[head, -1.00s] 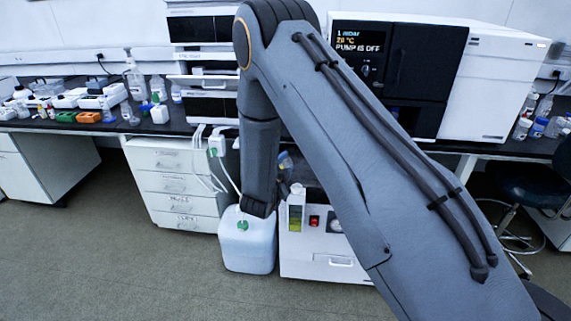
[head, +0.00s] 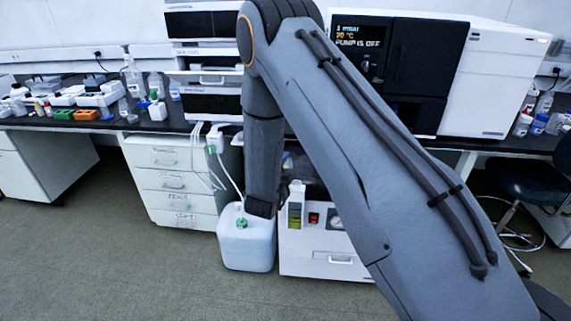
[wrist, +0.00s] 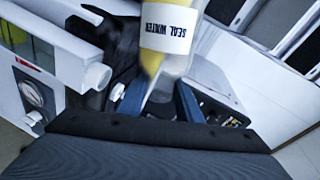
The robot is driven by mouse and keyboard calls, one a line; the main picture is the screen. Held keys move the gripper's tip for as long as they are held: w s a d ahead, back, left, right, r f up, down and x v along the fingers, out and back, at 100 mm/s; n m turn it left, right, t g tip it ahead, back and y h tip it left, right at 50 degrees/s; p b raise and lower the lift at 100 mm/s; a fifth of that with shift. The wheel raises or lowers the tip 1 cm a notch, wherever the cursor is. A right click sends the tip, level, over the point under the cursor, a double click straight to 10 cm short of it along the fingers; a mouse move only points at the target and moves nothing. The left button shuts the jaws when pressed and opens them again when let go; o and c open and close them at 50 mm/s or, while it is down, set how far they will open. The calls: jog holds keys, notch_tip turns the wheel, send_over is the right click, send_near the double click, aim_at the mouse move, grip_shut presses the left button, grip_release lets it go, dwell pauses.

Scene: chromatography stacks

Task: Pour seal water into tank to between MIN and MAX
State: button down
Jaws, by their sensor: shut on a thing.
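My gripper (wrist: 160,105) is shut on the seal water bottle (wrist: 165,38), with its blue fingers on either side of the bottle's narrower part. The white SEAL WATER label reads upside down in the wrist view, and yellowish liquid shows beside it. The white tank (wrist: 68,50) is left of the bottle, with a yellow window and a round white spout (wrist: 97,76). The bottle appears apart from the spout, and no stream is visible. In the head view the tank (head: 297,205) shows yellow-green liquid; its MIN and MAX marks are too small to read. My arm hides the gripper there.
The white pump housing (head: 325,263) has a red switch and a gauge (wrist: 30,93). A jug with a green cap (head: 247,250) stands on the floor to its left, with a tube running up. The bench display (head: 357,37) reads PUMP IS OFF. Floor in front is clear.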

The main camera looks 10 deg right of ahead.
dwell(0.4)
jog(key=shift+d+f+m+b, duration=0.2)
jog(key=shift+f+m+b, duration=0.4)
jog(key=shift+m, duration=0.2)
jog(key=shift+s+f+y, duration=0.1)
jog(key=shift+f+y, duration=0.15)
jog(key=shift+y, duration=0.05)
dwell(1.3)
jog(key=shift+r, duration=0.1)
dwell(1.7)
jog(key=shift+a+r+n+h+p, duration=0.2)
jog(key=shift+r+n+p, duration=0.25)
jog(key=shift+r, duration=0.2)
jog(key=shift+a+r+n+h+p, duration=0.1)
jog(key=shift+r+n+h+p, duration=0.15)
jog(key=shift+r+n, duration=0.35)
jog(key=shift+w+a+r+n+h+p, duration=0.2)
jog(key=shift+r+n+p, duration=0.45)
jog(key=shift+r, duration=0.35)
jog(key=shift+w+a+r+n+h+p, duration=0.15)
jog(key=shift+r+n+p, duration=0.5)
jog(key=shift+r, duration=0.35)
jog(key=shift+d, duration=0.1)
